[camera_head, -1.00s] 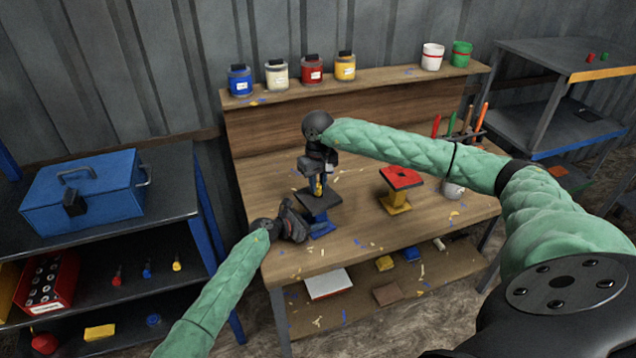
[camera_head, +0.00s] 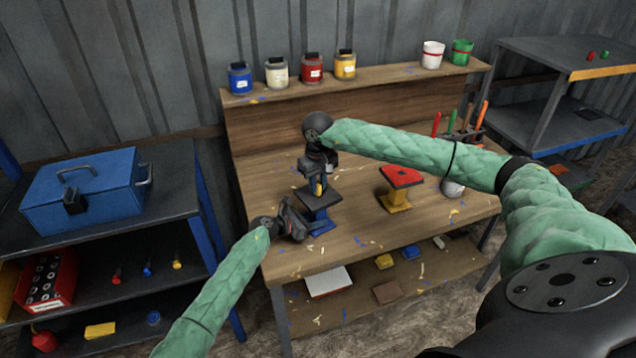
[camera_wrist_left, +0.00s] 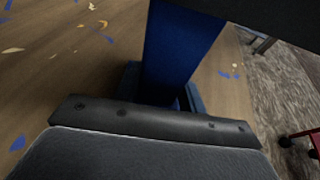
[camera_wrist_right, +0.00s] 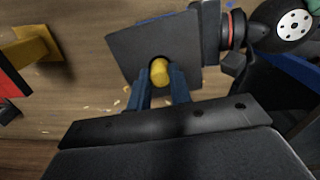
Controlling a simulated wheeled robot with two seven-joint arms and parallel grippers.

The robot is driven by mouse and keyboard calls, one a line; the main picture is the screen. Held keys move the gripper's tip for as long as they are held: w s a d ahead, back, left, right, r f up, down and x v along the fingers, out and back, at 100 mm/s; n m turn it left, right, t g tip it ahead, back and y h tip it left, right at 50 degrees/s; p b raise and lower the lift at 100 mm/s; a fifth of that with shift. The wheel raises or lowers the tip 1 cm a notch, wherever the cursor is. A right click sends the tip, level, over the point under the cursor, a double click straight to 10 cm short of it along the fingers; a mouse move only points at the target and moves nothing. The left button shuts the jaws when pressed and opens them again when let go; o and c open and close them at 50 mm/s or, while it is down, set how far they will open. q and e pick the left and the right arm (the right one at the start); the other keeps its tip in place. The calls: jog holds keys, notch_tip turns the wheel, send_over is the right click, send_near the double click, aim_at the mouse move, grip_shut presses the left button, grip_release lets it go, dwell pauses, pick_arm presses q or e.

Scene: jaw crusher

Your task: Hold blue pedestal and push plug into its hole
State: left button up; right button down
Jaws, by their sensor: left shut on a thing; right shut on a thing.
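The blue pedestal (camera_head: 322,226) stands on the wooden workbench, with a dark square top plate (camera_head: 320,199). My left gripper (camera_head: 304,226) is shut on its blue column (camera_wrist_left: 180,50), which shows between the fingers in the left wrist view. My right gripper (camera_head: 318,186) points down over the plate. It is shut on the yellow plug (camera_wrist_right: 160,72), held between blue fingertips. In the right wrist view a dark hole edge shows just beyond the plug in the top plate (camera_wrist_right: 160,40). The plug is at the hole, but how deep it sits is hidden.
A yellow pedestal with a red top (camera_head: 400,177) stands to the right on the bench. A tool holder (camera_head: 466,133) is at the bench's right end. Paint jars (camera_head: 312,70) line the back shelf. A blue toolbox (camera_head: 95,195) sits on the left unit. Small scraps litter the bench.

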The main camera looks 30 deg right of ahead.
jog(key=shift+f, duration=0.65)
dwell(1.3)
jog(key=c, duration=1.2)
grip_release()
jog(key=shift+r, duration=0.1)
notch_tip(320, 180, up, 12)
jog(key=shift+f, duration=0.1)
pick_arm(q)
jog(key=o, duration=0.8)
jog(key=shift+o, duration=0.2)
